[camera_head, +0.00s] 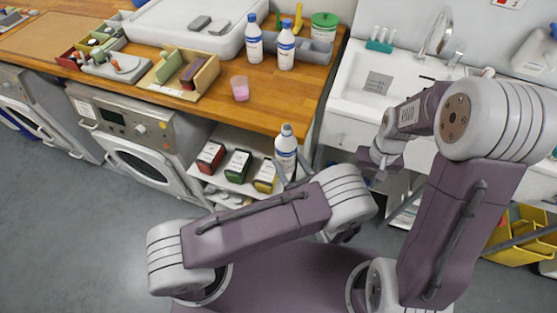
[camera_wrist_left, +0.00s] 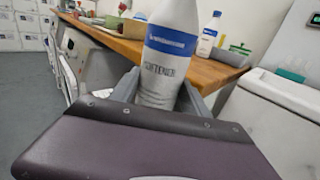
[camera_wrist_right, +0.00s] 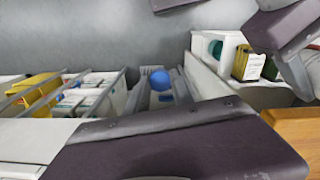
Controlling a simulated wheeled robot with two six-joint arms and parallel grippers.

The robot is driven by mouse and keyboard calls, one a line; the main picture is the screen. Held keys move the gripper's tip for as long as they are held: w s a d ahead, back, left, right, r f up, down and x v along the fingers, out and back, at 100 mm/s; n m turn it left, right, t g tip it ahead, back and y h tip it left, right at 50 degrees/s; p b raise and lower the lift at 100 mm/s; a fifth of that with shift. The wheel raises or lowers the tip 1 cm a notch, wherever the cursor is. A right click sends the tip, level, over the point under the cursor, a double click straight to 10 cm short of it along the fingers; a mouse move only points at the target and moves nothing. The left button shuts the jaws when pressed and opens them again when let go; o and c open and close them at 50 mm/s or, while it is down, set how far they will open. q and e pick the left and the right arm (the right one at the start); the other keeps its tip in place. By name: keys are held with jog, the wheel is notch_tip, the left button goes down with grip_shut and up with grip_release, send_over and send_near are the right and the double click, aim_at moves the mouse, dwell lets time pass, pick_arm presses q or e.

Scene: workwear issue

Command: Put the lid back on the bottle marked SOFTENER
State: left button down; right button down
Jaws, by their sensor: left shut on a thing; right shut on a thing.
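The white bottle with a blue label band (camera_head: 286,150) is upright in my left gripper (camera_head: 290,172), in front of the wooden counter's edge. In the left wrist view the same bottle (camera_wrist_left: 168,62) stands between the two fingers, its lettering reading SOFTENER; its top is out of that view. My right gripper (camera_wrist_right: 161,92) is shut on a round blue thing (camera_wrist_right: 159,79), which looks like the lid. In the head view my right gripper is to the right of the bottle and apart from it, and the blue thing cannot be made out there.
Two similar bottles (camera_head: 254,42) (camera_head: 286,48) stand on the wooden counter (camera_head: 215,112) near a white tray (camera_head: 178,40) and a pink cup (camera_head: 240,88). A sink (camera_head: 378,84) is at the right. Boxes (camera_head: 238,166) fill a shelf below.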

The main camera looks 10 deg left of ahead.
dwell(0.3)
jog(key=shift+s, duration=0.2)
jog(key=r, duration=0.2)
jog(key=r+n, duration=0.1)
jog(key=shift+s+r, duration=0.3)
jog(key=shift+r, duration=0.05)
jog(key=w+a+r+n, duration=0.4)
jog(key=w+a+r, duration=0.2)
jog(key=a+r, duration=0.5)
jog(key=a+r+n, duration=0.2)
jog(key=a+r, duration=0.2)
jog(key=a, duration=0.2)
jog(key=s+a+r+n, duration=0.1)
jog(key=a+r+n, duration=0.1)
jog(key=a+r, duration=0.2)
jog(key=a, duration=0.2)
jog(key=shift+s+a+r, duration=0.15)
jog(key=shift+a+r, duration=0.1)
jog(key=shift+a, duration=0.15)
